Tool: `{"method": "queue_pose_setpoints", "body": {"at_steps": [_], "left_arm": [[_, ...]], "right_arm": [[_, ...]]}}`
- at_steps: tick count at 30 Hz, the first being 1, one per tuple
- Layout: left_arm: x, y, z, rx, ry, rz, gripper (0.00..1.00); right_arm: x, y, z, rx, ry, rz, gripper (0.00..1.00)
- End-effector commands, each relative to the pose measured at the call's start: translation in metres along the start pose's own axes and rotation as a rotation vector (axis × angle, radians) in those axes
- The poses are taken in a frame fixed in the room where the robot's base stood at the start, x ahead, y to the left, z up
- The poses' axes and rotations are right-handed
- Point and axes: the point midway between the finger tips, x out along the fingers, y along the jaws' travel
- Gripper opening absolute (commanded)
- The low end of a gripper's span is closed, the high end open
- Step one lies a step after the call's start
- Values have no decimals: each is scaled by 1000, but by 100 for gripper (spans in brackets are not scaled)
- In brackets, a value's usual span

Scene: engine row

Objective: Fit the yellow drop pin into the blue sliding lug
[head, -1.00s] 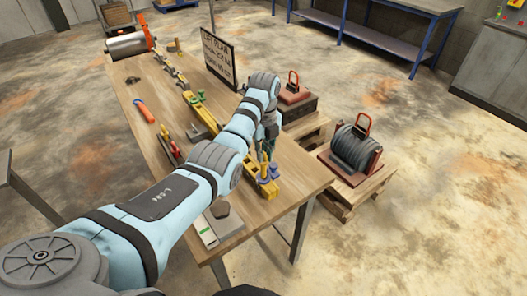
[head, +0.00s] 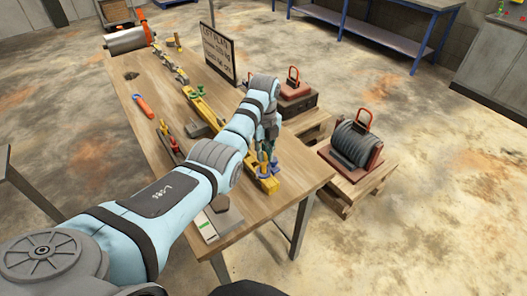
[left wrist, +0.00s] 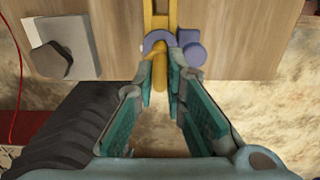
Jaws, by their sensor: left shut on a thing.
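My left gripper (head: 265,152) is over the near end of a long yellow rail (head: 200,105) on the workbench. It is shut on the yellow drop pin, which shows as a yellow piece (left wrist: 159,72) between its fingertips in the left wrist view. The blue sliding lug (left wrist: 158,40) is a U-shaped blue piece on the rail, right at the fingertips. A round blue knob (left wrist: 190,45) sits at its right side. The fingers hide the pin's lower end, so I cannot tell whether it is in the lug. My right gripper is not in view.
An orange-handled tool (head: 143,105) lies left of the rail. A sign (head: 217,52) stands at the bench's right edge. A dark spool (head: 355,143) rests on a pallet to the right. A grey block with a dark hexagonal piece (left wrist: 58,50) lies near the bench's front edge.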

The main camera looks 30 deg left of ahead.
Motion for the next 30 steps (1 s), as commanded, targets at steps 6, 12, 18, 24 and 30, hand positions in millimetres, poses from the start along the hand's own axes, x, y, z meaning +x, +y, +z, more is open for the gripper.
{"method": "queue_pose_setpoints", "body": {"at_steps": [6,12,18,24,30], "left_arm": [[6,0,0,0,0,-1,0],[11,0,0,0,0,0,0],[16,0,0,0,0,0,0],[21,0,0,0,0,-1,0],[26,0,0,0,0,-1,0]], "right_arm": [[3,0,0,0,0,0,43],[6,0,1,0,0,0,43],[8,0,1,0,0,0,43],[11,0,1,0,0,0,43],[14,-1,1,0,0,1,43]]}}
